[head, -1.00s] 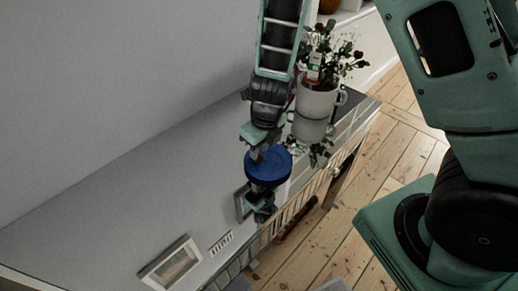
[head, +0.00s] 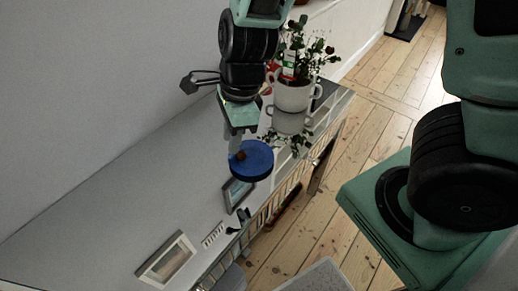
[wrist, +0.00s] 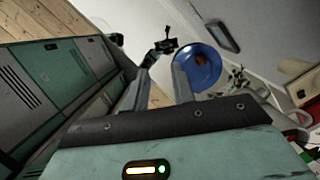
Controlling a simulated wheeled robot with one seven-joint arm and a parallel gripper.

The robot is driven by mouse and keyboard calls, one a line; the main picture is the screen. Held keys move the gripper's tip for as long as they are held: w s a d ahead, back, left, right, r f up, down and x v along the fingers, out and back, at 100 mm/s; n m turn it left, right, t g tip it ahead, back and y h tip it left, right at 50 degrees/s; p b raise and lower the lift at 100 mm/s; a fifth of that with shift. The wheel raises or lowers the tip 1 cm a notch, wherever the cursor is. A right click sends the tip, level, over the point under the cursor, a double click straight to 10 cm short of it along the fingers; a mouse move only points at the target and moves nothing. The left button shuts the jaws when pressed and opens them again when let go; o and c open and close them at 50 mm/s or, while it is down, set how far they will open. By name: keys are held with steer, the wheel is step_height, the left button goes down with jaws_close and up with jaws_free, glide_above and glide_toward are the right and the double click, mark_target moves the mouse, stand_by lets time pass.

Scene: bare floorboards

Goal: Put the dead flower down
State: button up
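A blue round dish (head: 258,166) lies on the glossy grey cabinet top. It also shows in the wrist view (wrist: 207,75), beyond my right finger. A small brown-red thing (head: 240,155), perhaps the dead flower, shows at the dish's left edge, by my fingertips; it is too small to tell for sure. My gripper (head: 235,148) points down over the dish's left side. In the wrist view its two fingers (wrist: 158,78) are well apart with nothing visible between them. A white two-handled pot (head: 292,96) holds a leafy plant (head: 300,58) with dark red blooms behind the gripper.
The cabinet top (head: 130,195) mirrors the pot. A picture frame (head: 167,259) lies at the front left, and a smaller dark frame (head: 236,193) is below the dish. A wall runs along the left.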

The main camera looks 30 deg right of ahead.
steer(key=s+r+n+h, duration=0.1)
steer(key=s+r+n, duration=0.3)
steer(key=n, duration=0.9)
steer(key=s+r+n, duration=0.4)
steer(key=s+n, duration=0.5)
steer(key=n, duration=0.5)
steer(key=shift+a+r+n+h, duration=0.15)
steer(key=shift+a+n+h, duration=0.15)
steer(key=shift+h, duration=0.1)
